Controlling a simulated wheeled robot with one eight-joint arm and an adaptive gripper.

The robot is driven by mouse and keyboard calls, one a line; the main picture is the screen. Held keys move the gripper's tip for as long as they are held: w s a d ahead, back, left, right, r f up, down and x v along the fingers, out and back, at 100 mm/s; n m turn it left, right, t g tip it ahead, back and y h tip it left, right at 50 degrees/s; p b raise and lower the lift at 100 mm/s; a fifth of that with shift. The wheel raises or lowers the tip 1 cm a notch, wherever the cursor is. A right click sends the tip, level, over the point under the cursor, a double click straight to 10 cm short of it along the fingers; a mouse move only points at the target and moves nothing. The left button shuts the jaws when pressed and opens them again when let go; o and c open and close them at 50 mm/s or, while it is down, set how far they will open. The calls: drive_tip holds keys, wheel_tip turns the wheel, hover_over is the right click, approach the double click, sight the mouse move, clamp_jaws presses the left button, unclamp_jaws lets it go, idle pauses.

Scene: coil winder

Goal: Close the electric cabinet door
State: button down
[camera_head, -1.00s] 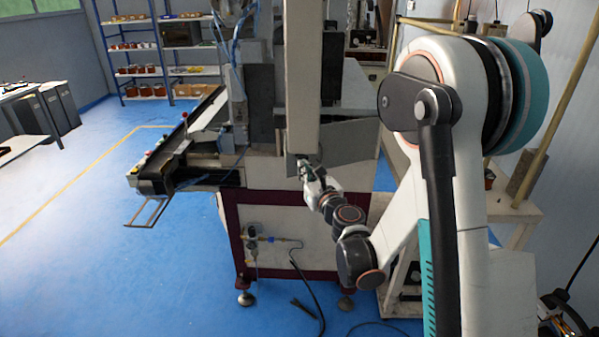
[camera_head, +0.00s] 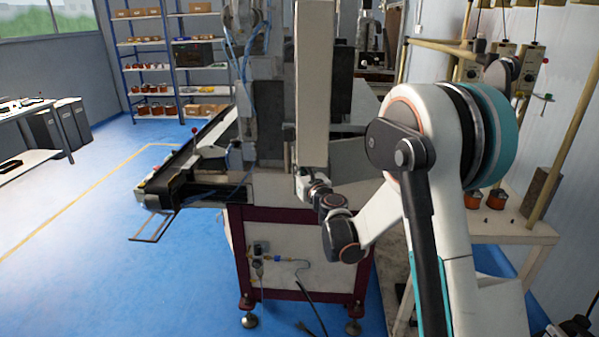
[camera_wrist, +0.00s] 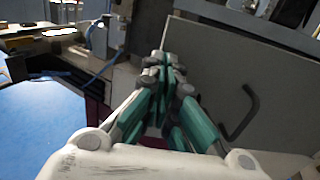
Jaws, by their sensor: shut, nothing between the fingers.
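In the wrist view a flat grey panel, which looks like the electric cabinet door (camera_wrist: 225,75), fills the right half and carries a black bar handle (camera_wrist: 241,116). My gripper (camera_wrist: 166,62) is shut and empty, its green and grey fingers together near the left edge of this panel. I cannot tell whether the fingertips touch it. In the head view a tall pale panel (camera_head: 313,85) stands upright on the machine, possibly the same door. My gripper (camera_head: 301,172) is at its lower end, small and partly hidden. The door's hinge and opening are not clear.
The machine's red-framed base (camera_head: 300,215) stands below my gripper. A conveyor (camera_head: 180,185) with a wire frame juts out to the left. Blue hoses hang beside the column. A bench (camera_head: 500,228) with spools is at right. The blue floor at left is clear.

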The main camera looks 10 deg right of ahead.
drive_tip(key=shift+w, duration=0.1)
drive_tip(key=w, duration=1.2)
drive_tip(key=shift+w+a, duration=0.25)
drive_tip(key=shift+w, duration=0.05)
